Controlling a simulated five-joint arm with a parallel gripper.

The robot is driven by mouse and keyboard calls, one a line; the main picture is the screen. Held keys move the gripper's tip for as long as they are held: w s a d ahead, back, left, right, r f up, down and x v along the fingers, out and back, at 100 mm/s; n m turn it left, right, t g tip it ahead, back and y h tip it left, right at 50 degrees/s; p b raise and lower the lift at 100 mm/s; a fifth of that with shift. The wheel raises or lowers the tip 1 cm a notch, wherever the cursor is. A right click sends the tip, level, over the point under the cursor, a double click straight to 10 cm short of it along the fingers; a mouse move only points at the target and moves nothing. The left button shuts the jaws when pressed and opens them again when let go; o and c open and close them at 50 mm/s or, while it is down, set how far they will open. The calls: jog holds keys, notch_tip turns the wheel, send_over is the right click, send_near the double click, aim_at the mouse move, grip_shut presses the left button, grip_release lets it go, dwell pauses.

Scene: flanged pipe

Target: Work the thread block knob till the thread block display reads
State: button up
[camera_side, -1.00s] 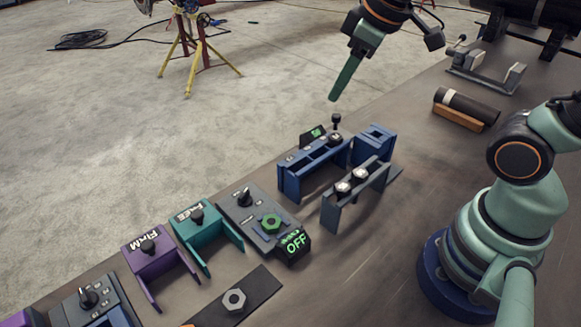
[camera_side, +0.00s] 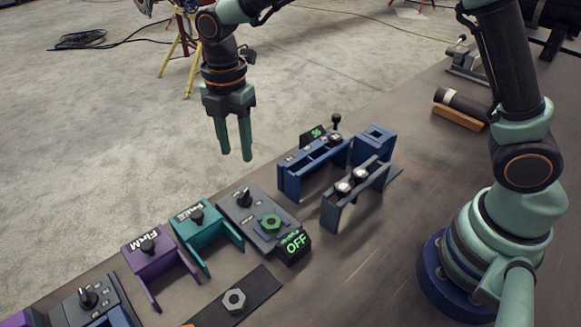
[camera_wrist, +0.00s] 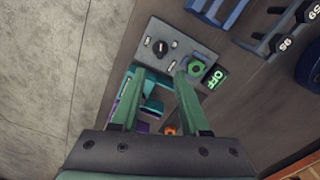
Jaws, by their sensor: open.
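A grey block (camera_side: 232,221) with a black knob (camera_side: 243,196) and a green hex nut (camera_side: 271,223) stands on the bench; I take it for the thread block. Its display (camera_side: 296,245) reads OFF in green. My gripper (camera_side: 236,156) is open and empty, fingers pointing down, above and apart from the knob. In the wrist view the knob (camera_wrist: 160,47) lies just beyond the fingertips, and the display (camera_wrist: 217,78) also shows, reading OFF.
Teal (camera_side: 205,229) and purple (camera_side: 156,257) brackets stand left of the block. Another knobbed block (camera_side: 88,298) is at lower left. A blue rack (camera_side: 313,169) and a grey stand (camera_side: 355,196) are at right. A dark strip with a nut (camera_side: 233,301) lies in front.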

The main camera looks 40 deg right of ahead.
aim_at(243, 193)
notch_tip(243, 193, down, 12)
jog(key=shift+r, duration=0.2)
dwell(0.4)
grip_shut()
